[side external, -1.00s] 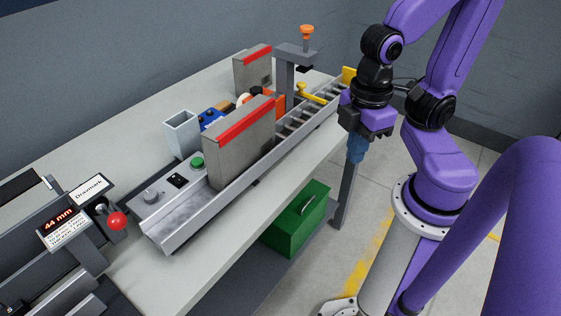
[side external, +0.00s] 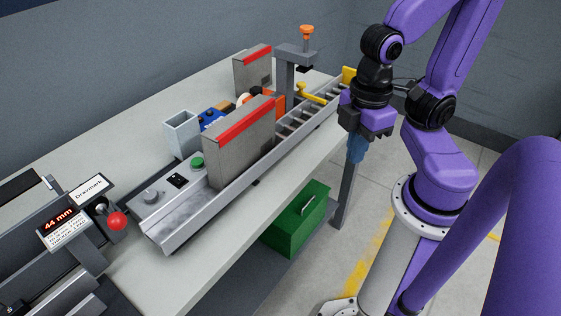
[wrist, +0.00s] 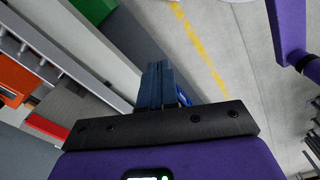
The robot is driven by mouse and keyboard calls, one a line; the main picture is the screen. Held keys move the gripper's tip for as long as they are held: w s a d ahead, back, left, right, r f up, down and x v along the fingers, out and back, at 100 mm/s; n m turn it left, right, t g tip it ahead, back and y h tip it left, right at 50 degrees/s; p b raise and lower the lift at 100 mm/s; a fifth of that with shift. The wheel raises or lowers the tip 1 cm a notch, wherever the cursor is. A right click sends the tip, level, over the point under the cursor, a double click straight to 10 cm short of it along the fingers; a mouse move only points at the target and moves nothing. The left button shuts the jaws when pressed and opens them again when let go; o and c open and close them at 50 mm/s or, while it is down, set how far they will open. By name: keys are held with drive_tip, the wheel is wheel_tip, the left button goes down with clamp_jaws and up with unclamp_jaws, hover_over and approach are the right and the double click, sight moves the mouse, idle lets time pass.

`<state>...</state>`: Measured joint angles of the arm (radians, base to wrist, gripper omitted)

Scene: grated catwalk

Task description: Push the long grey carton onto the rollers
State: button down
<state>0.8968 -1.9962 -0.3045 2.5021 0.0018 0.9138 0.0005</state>
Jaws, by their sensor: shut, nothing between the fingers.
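The long grey carton (side external: 238,150) with a red stripe along its top stands upright in the metal channel, at the near end of the rollers (side external: 296,124). The roller track runs from it toward the back right. A second, smaller grey carton (side external: 252,72) with a red stripe stands on the table behind. My gripper (side external: 356,152) is shut and empty, pointing down beyond the table's front edge, to the right of the track and apart from the carton. In the wrist view my shut blue fingers (wrist: 160,85) show over the floor.
A yellow piece (side external: 311,94) lies at the rollers, beside a grey post with an orange knob (side external: 306,32). A control panel with a green button (side external: 197,161) and a pale open box (side external: 182,133) stand left of the carton. A green case (side external: 296,222) sits below the tabletop.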

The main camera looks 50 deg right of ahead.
idle(0.4)
drive_tip(key=w+a+f+m+t+h, duration=0.1)
drive_tip(key=w+a+m+t+h, duration=0.2)
drive_tip(key=w+a+t+h, duration=0.95)
drive_tip(key=w+a+h, duration=0.15)
drive_tip(key=a, duration=1.35)
approach(213, 142)
drive_tip(key=w+a+x, duration=0.1)
drive_tip(key=x, duration=0.4)
drive_tip(key=shift+s+d+r+m+y, duration=0.1)
drive_tip(key=shift+d+m+y, duration=0.1)
drive_tip(key=shift+d, duration=0.25)
drive_tip(key=shift+s+d+r+m+y, duration=0.1)
drive_tip(key=shift+d+y, duration=0.1)
drive_tip(key=shift+d, duration=0.2)
drive_tip(key=shift+d, duration=0.1)
